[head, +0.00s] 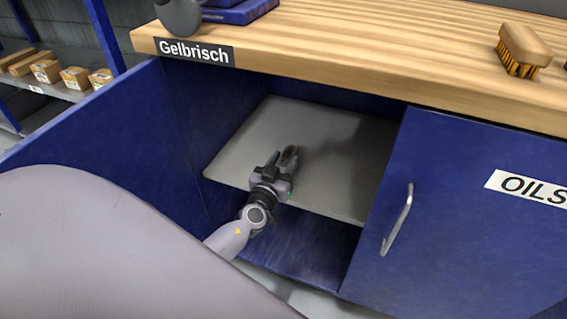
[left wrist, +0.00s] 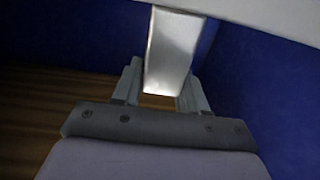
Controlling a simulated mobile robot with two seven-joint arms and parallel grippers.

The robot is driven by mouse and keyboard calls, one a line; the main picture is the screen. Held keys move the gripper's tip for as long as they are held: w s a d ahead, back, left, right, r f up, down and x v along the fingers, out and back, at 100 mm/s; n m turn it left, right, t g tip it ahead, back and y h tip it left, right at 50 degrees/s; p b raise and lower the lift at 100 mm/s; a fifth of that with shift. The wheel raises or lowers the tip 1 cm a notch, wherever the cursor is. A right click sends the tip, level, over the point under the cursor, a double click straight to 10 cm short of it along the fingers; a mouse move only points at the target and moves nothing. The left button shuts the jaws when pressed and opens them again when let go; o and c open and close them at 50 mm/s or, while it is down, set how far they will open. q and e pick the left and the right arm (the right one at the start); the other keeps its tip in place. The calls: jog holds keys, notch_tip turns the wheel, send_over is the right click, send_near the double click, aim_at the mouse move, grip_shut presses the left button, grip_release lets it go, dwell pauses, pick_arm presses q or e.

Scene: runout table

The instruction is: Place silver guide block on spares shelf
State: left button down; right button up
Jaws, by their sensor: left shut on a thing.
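The silver guide block (left wrist: 172,55) shows in the left wrist view as a pale metal bar between the two fingers of my left gripper (left wrist: 160,88). The gripper is shut on it. In the head view my left gripper (head: 289,156) reaches into the open blue cupboard, over the front part of a grey shelf (head: 335,130). There the block is hard to make out between the fingers. I cannot tell whether it touches the shelf. I see no label naming this shelf as the spares shelf. My right gripper is not in view.
The wooden worktop (head: 370,50) overhangs the cupboard and carries a brush (head: 525,48). A blue door marked OILS (head: 460,220), with a handle (head: 398,220), is on the right. The grey shelf looks bare around the gripper. Boxes (head: 75,77) stand on a rack at far left.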

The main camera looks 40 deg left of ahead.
pick_arm(q)
jog(key=c, duration=0.9)
grip_release()
jog(key=shift+f, duration=0.15)
jog(key=o, duration=0.3)
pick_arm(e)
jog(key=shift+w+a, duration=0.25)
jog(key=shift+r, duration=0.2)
pick_arm(q)
jog(key=shift+r+p, duration=0.3)
jog(key=shift+r, duration=0.05)
jog(key=b+v, duration=0.1)
jog(key=v, duration=1.1)
jog(key=shift+f+b, duration=0.2)
jog(key=shift+b, duration=0.2)
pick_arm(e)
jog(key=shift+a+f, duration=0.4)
pick_arm(q)
jog(key=shift+s, duration=0.1)
